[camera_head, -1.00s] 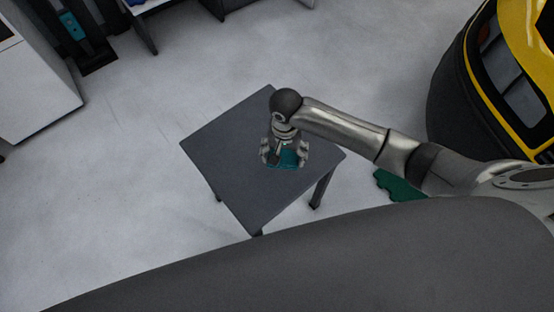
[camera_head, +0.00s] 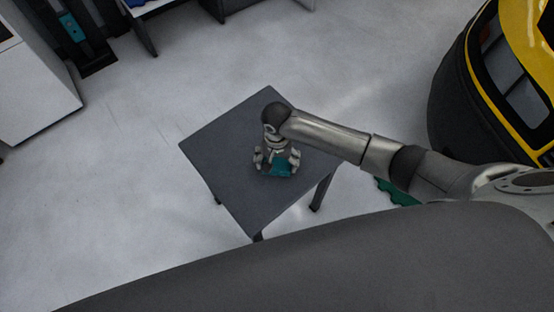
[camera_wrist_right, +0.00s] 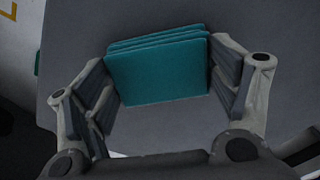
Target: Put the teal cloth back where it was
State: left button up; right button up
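The teal cloth (camera_head: 281,169) is a folded, block-like stack with layered edges. It is over the right part of the grey table (camera_head: 235,135). My right gripper (camera_head: 277,164) points down at it. In the right wrist view the cloth (camera_wrist_right: 158,75) spans the space between the two finger pads of the right gripper (camera_wrist_right: 160,85), which hold its left and right edges. I cannot tell whether the cloth touches the tabletop. My left gripper is not in view.
The left and far parts of the tabletop are bare. A dark green object (camera_head: 398,193) lies on the floor, partly hidden by my right arm. A yellow and black machine (camera_head: 500,85) stands at right. A white cabinet (camera_head: 35,85) stands at far left.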

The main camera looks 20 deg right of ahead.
aim_at(277, 163)
jog(key=o, duration=0.3)
notch_tip(277, 163, up, 12)
jog(key=shift+r+p, duration=0.15)
jog(key=shift+p, duration=0.8)
